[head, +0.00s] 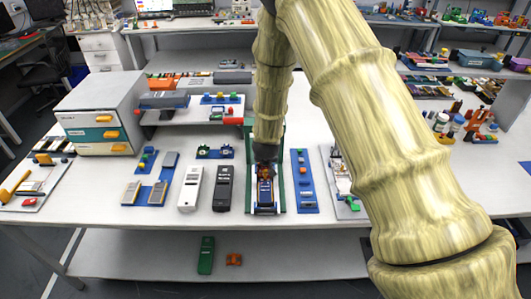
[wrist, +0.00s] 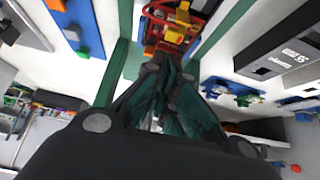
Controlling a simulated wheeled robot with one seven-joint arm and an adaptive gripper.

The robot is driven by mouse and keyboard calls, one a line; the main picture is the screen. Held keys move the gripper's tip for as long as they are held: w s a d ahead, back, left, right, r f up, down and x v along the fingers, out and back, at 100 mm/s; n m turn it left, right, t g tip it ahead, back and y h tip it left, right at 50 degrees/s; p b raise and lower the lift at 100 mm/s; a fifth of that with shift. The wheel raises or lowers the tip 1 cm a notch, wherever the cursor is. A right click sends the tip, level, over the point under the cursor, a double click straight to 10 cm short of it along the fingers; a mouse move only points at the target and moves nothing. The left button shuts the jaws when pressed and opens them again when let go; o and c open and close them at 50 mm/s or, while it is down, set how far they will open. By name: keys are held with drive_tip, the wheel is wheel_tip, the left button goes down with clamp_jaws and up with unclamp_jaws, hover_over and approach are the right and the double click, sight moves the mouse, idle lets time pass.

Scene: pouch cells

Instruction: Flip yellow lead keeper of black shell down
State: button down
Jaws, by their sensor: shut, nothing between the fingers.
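A dark shell (head: 265,196) sits in a green-sided fixture (head: 280,175) on the table, its upper end partly hidden by my arm. In the wrist view a red part with a yellow piece (wrist: 174,35) lies just beyond my fingertips, between the green sides. The yellow piece appears to be the lead keeper; whether it is up or down I cannot tell. My gripper (wrist: 172,68) is shut and empty, pointing down over the fixture near the red part. Whether it touches the yellow piece is unclear. A separate black device (head: 225,187) lies left of the fixture.
A white device (head: 190,188) lies further left. A blue strip with small parts (head: 304,181) lies right of the fixture. A drawer unit (head: 104,112) stands back left, and a raised shelf with parts (head: 190,115) stands behind. The front table strip is clear.

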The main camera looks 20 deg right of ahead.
sight(266, 176)
drive_tip(key=shift+s+a+f+p, duration=0.15)
drive_tip(key=shift+s+a+p, duration=0.1)
drive_tip(key=shift+s, duration=0.4)
drive_tip(key=shift+s+a+f+p, duration=0.15)
drive_tip(key=shift+s+p, duration=0.1)
drive_tip(key=shift+s, duration=0.35)
drive_tip(key=shift+a+f+b, duration=0.1)
drive_tip(key=shift+f+b, duration=0.05)
drive_tip(key=shift+b, duration=0.45)
drive_tip(key=shift+s+d+r, duration=0.2)
drive_tip(key=shift+s+d, duration=0.05)
drive_tip(key=shift+s, duration=0.05)
drive_tip(key=shift+w+f+t+b, duration=0.1)
drive_tip(key=shift+f+t+b, duration=0.05)
drive_tip(key=shift+t+b, duration=0.2)
